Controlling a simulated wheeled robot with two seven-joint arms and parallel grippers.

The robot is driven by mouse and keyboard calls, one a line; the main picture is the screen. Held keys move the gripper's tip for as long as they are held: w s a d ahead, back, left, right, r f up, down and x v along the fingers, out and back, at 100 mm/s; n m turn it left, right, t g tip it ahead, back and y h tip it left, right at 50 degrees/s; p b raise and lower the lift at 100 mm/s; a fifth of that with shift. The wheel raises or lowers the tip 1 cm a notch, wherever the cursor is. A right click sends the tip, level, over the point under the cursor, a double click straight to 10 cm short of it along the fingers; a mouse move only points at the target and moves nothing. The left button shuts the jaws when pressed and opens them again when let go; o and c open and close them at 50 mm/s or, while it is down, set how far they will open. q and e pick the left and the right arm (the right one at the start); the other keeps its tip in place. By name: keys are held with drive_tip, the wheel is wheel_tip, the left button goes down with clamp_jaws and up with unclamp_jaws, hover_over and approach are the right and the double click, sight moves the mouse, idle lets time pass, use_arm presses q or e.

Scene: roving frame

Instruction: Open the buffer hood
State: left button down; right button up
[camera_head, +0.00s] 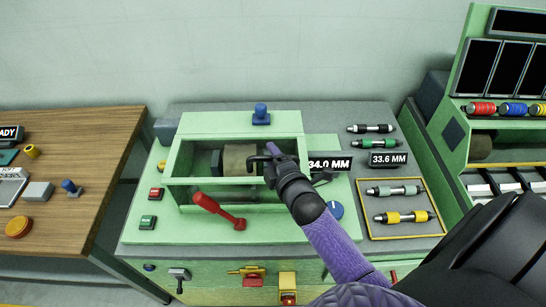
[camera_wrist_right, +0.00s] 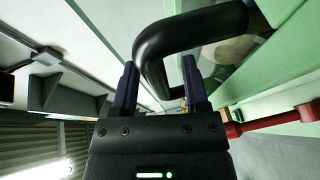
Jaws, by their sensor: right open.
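The buffer hood (camera_head: 180,160) is a green frame on the green machine on the bench and appears to be down. A brown wheel (camera_head: 238,160) shows through its front. A black bar handle (camera_head: 258,159) stands out at its front; in the right wrist view the curved black handle (camera_wrist_right: 190,25) is large and close. My right gripper (camera_head: 275,154) is at the handle's right end. In the wrist view its two fingers (camera_wrist_right: 161,85) are apart, with part of the handle between them. Whether they touch it I cannot tell. My left gripper is out of view.
A red lever (camera_head: 215,208) projects in front of the hood. A blue knob (camera_head: 261,114) stands behind it. Right are number displays (camera_head: 388,159) and a yellow-edged tray (camera_head: 407,232) with tools. A wooden table (camera_head: 75,150) stands left, a green rack (camera_head: 455,150) right.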

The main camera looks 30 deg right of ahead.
clamp_jaws()
idle(1.3)
